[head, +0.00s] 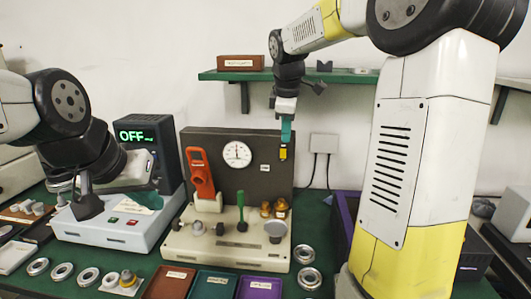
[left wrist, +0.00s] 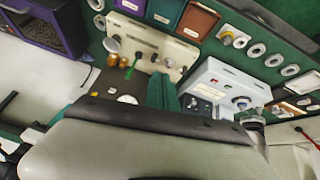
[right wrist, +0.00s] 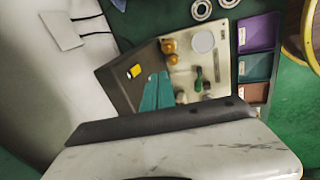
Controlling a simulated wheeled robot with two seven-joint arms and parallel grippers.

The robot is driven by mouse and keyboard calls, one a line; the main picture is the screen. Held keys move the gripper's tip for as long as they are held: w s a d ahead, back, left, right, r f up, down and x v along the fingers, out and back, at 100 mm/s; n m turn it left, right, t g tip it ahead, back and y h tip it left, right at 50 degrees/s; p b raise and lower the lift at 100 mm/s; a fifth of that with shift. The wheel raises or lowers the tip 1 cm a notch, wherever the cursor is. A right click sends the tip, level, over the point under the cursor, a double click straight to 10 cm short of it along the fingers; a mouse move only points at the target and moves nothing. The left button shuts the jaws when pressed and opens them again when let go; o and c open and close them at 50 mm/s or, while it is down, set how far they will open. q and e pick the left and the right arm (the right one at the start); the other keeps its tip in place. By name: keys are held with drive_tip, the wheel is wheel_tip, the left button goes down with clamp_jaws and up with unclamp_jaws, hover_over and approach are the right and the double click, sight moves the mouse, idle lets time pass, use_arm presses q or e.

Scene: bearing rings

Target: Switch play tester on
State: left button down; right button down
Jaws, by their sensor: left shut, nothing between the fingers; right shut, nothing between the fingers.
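A tester unit has a white base (head: 95,232) and a dark display box (head: 160,128) whose green text reads OFF. A green button (head: 113,220) and a red button (head: 132,222) sit on its front. Both buttons also show in the left wrist view, on the base (left wrist: 225,72). My left gripper (head: 148,200) is shut and empty above the base, apart from the buttons in the head view. Its teal fingers (left wrist: 162,92) show in the left wrist view. My right gripper (head: 286,130) is shut and empty, pointing down by the dark panel's upper right.
A beige fixture (head: 210,245) carries the dark panel (head: 205,145), a dial gauge (head: 237,154), an orange-red tool, a green lever and brass parts. A yellow piece (right wrist: 135,71) is on the panel. Brown, teal and purple trays (head: 262,288) and several metal rings (head: 62,271) lie in front.

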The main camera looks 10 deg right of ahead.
sight(283, 153)
drive_tip(key=shift+w+a+f+n, duration=0.1)
drive_tip(key=shift+w+a+n, duration=0.1)
drive_tip(key=shift+w, duration=0.25)
drive_tip(key=shift+w+a+f+n, duration=0.1)
drive_tip(key=shift+w+n, duration=0.1)
drive_tip(key=shift+w, duration=0.2)
drive_tip(key=shift+w+d+f, duration=0.3)
drive_tip(key=shift+w+f, duration=0.85)
drive_tip(key=shift+f, duration=0.5)
drive_tip(key=shift+w+d+f, duration=0.35)
drive_tip(key=shift+w+f, duration=0.8)
drive_tip(key=shift+f, duration=0.55)
drive_tip(key=shift+w+d+f, duration=0.3)
drive_tip(key=shift+w+f, duration=0.85)
drive_tip(key=shift+f, duration=0.5)
